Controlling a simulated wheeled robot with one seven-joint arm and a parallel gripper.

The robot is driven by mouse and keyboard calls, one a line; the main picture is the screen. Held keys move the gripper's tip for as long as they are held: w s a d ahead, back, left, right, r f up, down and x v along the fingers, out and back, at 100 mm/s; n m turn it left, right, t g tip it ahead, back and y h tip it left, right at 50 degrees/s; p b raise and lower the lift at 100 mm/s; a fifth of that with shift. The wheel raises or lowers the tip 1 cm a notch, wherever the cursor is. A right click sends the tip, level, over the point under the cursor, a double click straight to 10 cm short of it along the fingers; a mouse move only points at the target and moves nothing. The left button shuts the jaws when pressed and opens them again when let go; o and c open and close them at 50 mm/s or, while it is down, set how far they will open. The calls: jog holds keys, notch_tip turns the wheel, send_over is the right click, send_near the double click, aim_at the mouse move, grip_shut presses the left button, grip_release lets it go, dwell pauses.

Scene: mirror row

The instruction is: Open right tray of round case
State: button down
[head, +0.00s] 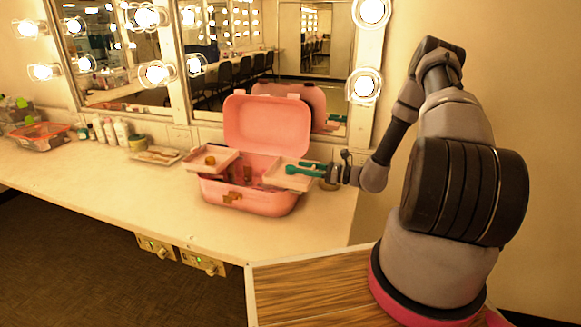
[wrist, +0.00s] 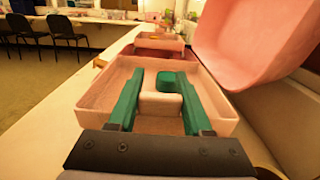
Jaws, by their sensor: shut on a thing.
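The round pink case (head: 250,199) stands on the counter with its lid (head: 267,125) raised. Its right tray (head: 291,181) sits at the case's right side, level and swung outward; it fills the middle of the wrist view (wrist: 99,98). My gripper (head: 291,170) reaches in from the right with green fingers over this tray. In the wrist view the fingers (wrist: 155,92) lie on both sides of a pale block (wrist: 160,104) in the tray, shut on this part of it. The left tray (head: 207,160) is spread out on the left, holding a small orange-brown item.
A lit mirror (head: 235,75) stands behind the case. Left of it are a small dish (head: 155,156), bottles (head: 110,130) and a clear box (head: 40,136). The counter (head: 120,190) in front is clear. Chairs (wrist: 50,28) stand beyond in the wrist view.

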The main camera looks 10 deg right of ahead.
jog(key=shift+s+d, duration=0.2)
jog(key=shift+d, duration=0.05)
jog(key=shift+c, duration=1.6)
grip_release()
jog(key=v, duration=1)
jog(key=shift+s+d, duration=0.2)
jog(key=shift+d, duration=0.15)
